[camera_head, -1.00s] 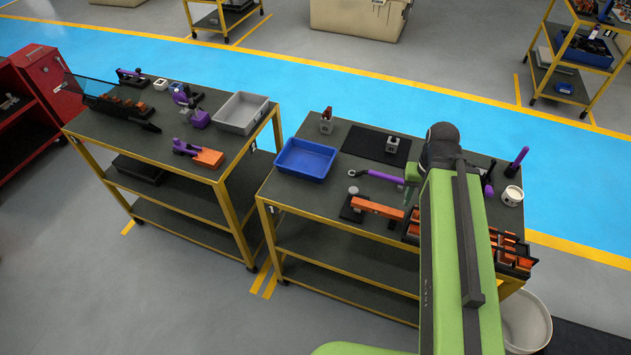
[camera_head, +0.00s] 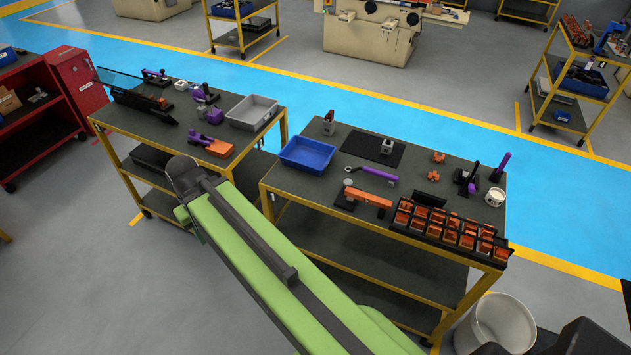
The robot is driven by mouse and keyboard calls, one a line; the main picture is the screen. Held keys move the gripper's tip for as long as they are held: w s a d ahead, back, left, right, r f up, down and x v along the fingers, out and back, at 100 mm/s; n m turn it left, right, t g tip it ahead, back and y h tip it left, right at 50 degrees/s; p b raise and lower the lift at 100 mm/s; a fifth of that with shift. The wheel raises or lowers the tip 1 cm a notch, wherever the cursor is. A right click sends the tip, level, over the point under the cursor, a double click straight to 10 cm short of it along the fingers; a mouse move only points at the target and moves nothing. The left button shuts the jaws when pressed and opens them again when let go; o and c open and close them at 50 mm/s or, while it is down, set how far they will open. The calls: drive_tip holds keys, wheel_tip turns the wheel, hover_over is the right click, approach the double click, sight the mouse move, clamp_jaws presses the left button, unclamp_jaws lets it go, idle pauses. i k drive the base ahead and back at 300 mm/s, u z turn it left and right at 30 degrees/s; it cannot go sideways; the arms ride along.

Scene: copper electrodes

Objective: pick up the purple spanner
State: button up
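The purple spanner (camera_head: 378,174) lies flat on the dark top of the right-hand trolley (camera_head: 330,188). Its grey ring end points left and its purple handle runs to the right. It lies behind an orange bar-shaped tool and in front of a black mat. Nothing covers it. My green arm link crosses the lower middle of the view, left of and in front of the spanner, apart from it. My gripper does not show.
A blue tray (camera_head: 307,154) stands left of the spanner. The orange tool (camera_head: 370,197) lies close in front. A black rack of copper-coloured pieces (camera_head: 450,229) fills the front right. A white cup (camera_head: 495,197) stands at the right edge. A white bin (camera_head: 497,322) is on the floor.

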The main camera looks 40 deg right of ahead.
sight(377, 172)
drive_tip(key=z, duration=0.3)
drive_tip(key=i, duration=1)
drive_tip(key=u, duration=0.3)
